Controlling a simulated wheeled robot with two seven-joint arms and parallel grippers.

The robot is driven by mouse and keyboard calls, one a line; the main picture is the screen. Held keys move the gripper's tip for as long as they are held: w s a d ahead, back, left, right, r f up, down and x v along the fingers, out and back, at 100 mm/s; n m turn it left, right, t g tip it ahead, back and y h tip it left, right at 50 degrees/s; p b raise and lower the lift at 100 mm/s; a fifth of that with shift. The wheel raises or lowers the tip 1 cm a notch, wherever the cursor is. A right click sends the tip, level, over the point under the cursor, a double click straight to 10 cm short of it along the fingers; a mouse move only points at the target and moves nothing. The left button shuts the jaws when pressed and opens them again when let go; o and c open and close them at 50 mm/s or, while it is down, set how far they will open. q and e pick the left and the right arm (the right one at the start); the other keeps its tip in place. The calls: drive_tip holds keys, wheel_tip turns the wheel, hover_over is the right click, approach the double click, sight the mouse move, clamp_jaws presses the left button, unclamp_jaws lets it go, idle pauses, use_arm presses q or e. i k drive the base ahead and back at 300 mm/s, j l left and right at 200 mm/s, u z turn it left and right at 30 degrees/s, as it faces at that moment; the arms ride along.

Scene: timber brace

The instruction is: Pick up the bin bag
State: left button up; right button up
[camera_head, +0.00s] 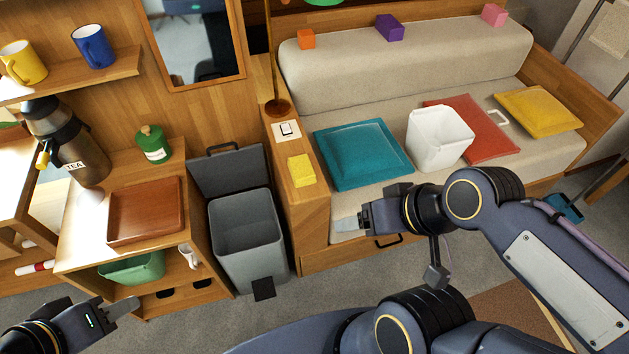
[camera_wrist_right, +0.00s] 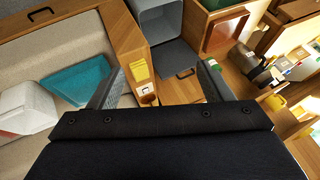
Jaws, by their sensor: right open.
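A white, open-topped, bag-like thing (camera_head: 440,138) stands on the sofa seat, partly over a red cushion. It looks like the bin bag, and it shows at the left of the right wrist view (camera_wrist_right: 26,108). A grey bin (camera_head: 248,240) stands on the floor with its lid raised; its inside looks empty. My right gripper (camera_head: 350,222) is open and empty in front of the sofa, left of the white thing and apart from it. My left gripper (camera_head: 124,308) is at the lower left, by the cabinet; I cannot tell its opening.
A teal cushion (camera_head: 362,154) and a yellow cushion (camera_head: 538,111) lie on the sofa (camera_head: 400,60). A yellow block (camera_head: 301,170) sits on the wooden armrest. A cabinet with a brown tray (camera_head: 146,210) stands left of the bin. Some grey floor is clear before the sofa.

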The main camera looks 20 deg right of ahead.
sight(436, 136)
drive_tip(key=k+z, duration=0.1)
drive_tip(key=z, duration=1.55)
drive_tip(key=k+l, duration=0.65)
drive_tip(key=l+u, duration=0.1)
drive_tip(key=l, duration=0.45)
drive_tip(key=k+l, duration=0.15)
drive_tip(key=l, duration=0.35)
drive_tip(key=k+l+u, duration=0.15)
drive_tip(key=l, duration=0.4)
drive_tip(key=i+l, duration=0.15)
drive_tip(key=l, duration=0.25)
drive_tip(key=i+l+u, duration=0.1)
drive_tip(key=l, duration=0.35)
drive_tip(key=i+l, duration=0.15)
drive_tip(key=l, duration=0.25)
drive_tip(key=i+l+u, duration=0.1)
drive_tip(key=l, duration=0.35)
drive_tip(key=i+l, duration=0.1)
drive_tip(key=l, duration=0.3)
drive_tip(key=i+l+u, duration=0.3)
drive_tip(key=i+l, duration=0.7)
drive_tip(key=l, duration=0.15)
drive_tip(key=i+u, duration=0.2)
drive_tip(key=i, duration=0.8)
drive_tip(key=i+j, duration=0.25)
drive_tip(key=j, duration=0.15)
drive_tip(key=i+j, duration=0.3)
drive_tip(key=i+j+u, duration=0.1)
drive_tip(key=i+j, duration=0.15)
drive_tip(key=j, duration=0.3)
